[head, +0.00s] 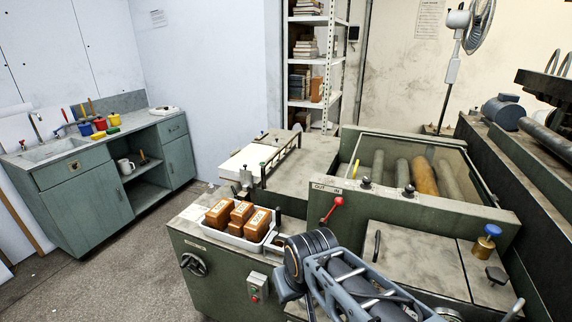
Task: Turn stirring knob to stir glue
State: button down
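The green glue machine (440,215) stands at the centre and right, with several rollers under a clear cover. A blue-topped brass knob (487,243) stands upright on its right-hand top panel. A dark knob (497,275) sits just in front of it. I cannot tell from any label which one is the stirring knob. A dark handwheel (193,264) is on the front panel at left, and a red-balled lever (335,205) rises near the middle. No glue can be made out clearly. My arm reaches in from the bottom centre, left of the blue-topped knob; no gripper fingers show.
A white tray (232,239) with brown blocks sits on the machine's left end, above a button box (257,287). A green sink cabinet (90,205) with coloured pots stands at left. A fan (470,30) stands behind. Floor between cabinet and machine is clear.

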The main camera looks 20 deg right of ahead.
aim_at(495, 274)
jog(key=z, duration=2.35)
